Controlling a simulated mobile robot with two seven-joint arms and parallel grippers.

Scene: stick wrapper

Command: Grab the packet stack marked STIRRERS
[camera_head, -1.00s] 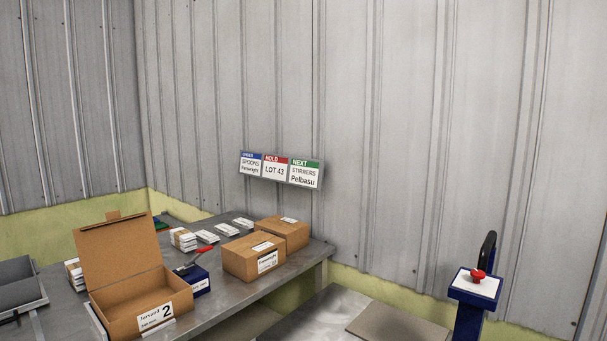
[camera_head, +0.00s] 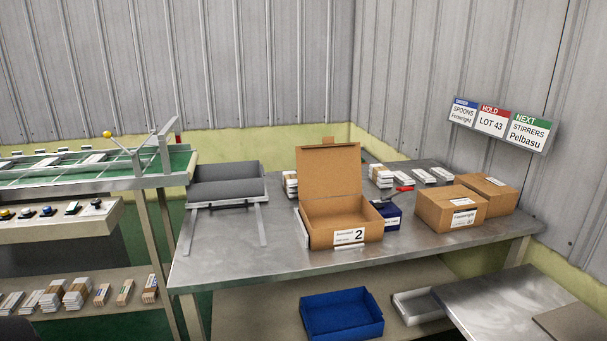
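Several packet stacks are in view, but their print is too small to read, so I cannot tell which is marked STIRRERS. Banded white stacks (camera_head: 381,175) lie at the back of the metal table, with flat white packets (camera_head: 421,175) to their right. Another stack (camera_head: 290,184) is partly hidden behind the open box. More stacks (camera_head: 78,293) stand on the lower left shelf. The wall sign (camera_head: 527,132) reads NEXT, STIRRERS, Pelbasu. Neither of my grippers is in view.
An open cardboard box (camera_head: 344,221) labelled 2 stands on the metal table (camera_head: 230,268). Two closed cartons (camera_head: 452,208) stand to its right, a grey tray (camera_head: 225,184) to its left. A blue bin (camera_head: 342,313) sits below. A green conveyor (camera_head: 70,172) and button panel (camera_head: 50,215) are at left.

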